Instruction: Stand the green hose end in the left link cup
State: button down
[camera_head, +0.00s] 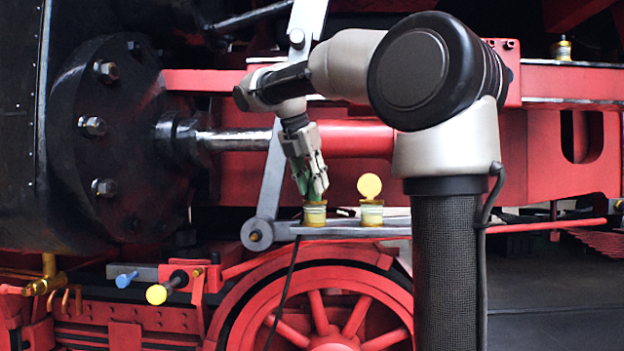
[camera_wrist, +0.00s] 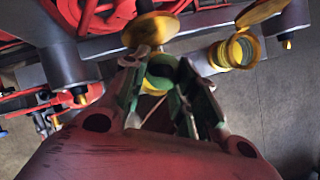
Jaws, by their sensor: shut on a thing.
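My gripper (camera_head: 315,188) points down, slightly tilted, with its fingertips just above the left link cup (camera_head: 315,215). It is shut on the green hose end (camera_head: 306,186), of which only a little green shows between the fingers. In the wrist view green shows between the fingers of my gripper (camera_wrist: 158,88), over a yellow-rimmed cup. Whether the hose end's lower tip is inside the cup is hidden. The left cup is a short brass and yellow cup on the grey link; a round lid (camera_wrist: 150,29) shows beside it in the wrist view.
A second brass cup (camera_head: 371,214) stands close to the right, its round yellow lid (camera_head: 369,185) raised. A slanted grey rod (camera_head: 275,165) is close on the left. The red wheel (camera_head: 330,305) lies below. A thin dark line (camera_head: 285,295) hangs below the left cup.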

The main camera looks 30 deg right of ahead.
dwell(0.4)
jog(key=c, duration=1)
grip_release()
jog(key=shift+c, duration=0.2)
jog(key=v, duration=1.2)
jog(key=shift+s+a+f, duration=0.1)
